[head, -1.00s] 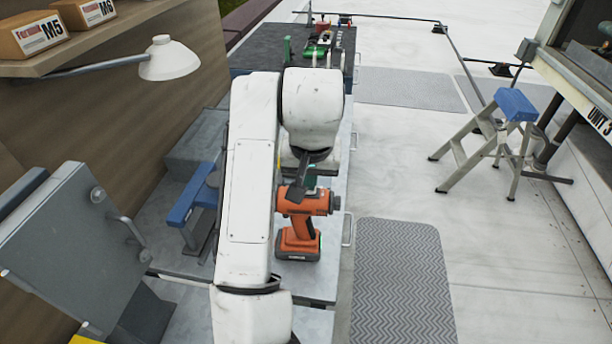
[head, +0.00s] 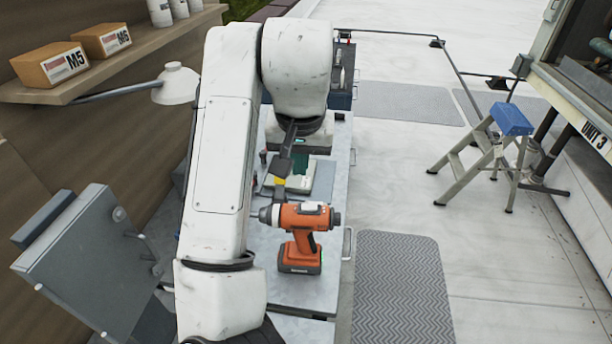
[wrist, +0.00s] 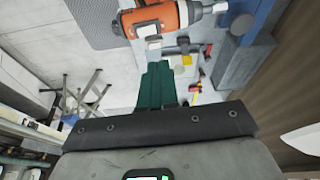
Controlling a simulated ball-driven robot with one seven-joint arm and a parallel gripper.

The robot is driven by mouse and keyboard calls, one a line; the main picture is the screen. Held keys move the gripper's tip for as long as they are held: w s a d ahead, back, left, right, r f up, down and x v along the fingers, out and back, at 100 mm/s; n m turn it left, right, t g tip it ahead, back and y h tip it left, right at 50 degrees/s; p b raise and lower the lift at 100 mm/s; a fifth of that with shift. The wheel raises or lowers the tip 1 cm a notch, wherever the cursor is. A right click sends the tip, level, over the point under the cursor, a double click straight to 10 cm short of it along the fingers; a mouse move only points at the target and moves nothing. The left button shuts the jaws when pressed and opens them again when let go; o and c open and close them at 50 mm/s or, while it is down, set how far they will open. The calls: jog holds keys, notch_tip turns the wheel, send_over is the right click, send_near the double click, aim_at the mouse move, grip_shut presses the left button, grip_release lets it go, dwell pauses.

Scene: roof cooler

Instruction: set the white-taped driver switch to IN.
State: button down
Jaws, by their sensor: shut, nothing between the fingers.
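The orange driver (head: 298,217) stands upright on its dark battery foot on the grey bench. A small white patch (head: 312,208) shows on its upper body; it cannot be read as IN or OUT. In the wrist view the driver (wrist: 172,16) lies at the top, with a white patch (wrist: 148,30) on it. My gripper (head: 301,167) is beyond the driver in the head view, its dark body partly covering its green fingers. In the wrist view the green fingers (wrist: 157,66) are together, empty and apart from the driver.
The grey bench (head: 305,288) continues behind the driver, with a pale flat item under my gripper. A grey metal panel (head: 85,262) stands at left. A lamp (head: 176,84) and shelf (head: 130,58) are on the wall. A blue-topped step stool (head: 511,119) stands on the open floor at right.

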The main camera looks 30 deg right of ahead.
jog(key=shift+a+v, duration=0.25)
jog(key=shift+v, duration=1.15)
jog(key=shift+w, duration=0.2)
jog(key=s+d+f+n+h+b, duration=0.1)
jog(key=s+d+f+n+h, duration=0.1)
jog(key=s+d+f, duration=0.55)
jog(key=s+d+f+n+h+b, duration=0.1)
jog(key=s+d+f, duration=0.2)
jog(key=d+f, duration=0.85)
jog(key=s+a+f+y, duration=0.1)
jog(key=s+a+f, duration=0.2)
jog(key=s+f, duration=0.3)
jog(key=s+a+f+n+g+y, duration=0.1)
jog(key=s+a+f, duration=0.3)
jog(key=s+f, duration=0.2)
jog(key=s+a+f+n+g+y+b, duration=0.1)
jog(key=s+a+f+y, duration=0.1)
jog(key=s+f, duration=0.4)
jog(key=s+a, duration=0.1)
jog(key=s, duration=0.2)
jog(key=shift+a+f, duration=0.15)
jog(key=shift+f, duration=0.15)
jog(key=shift+s, duration=0.15)
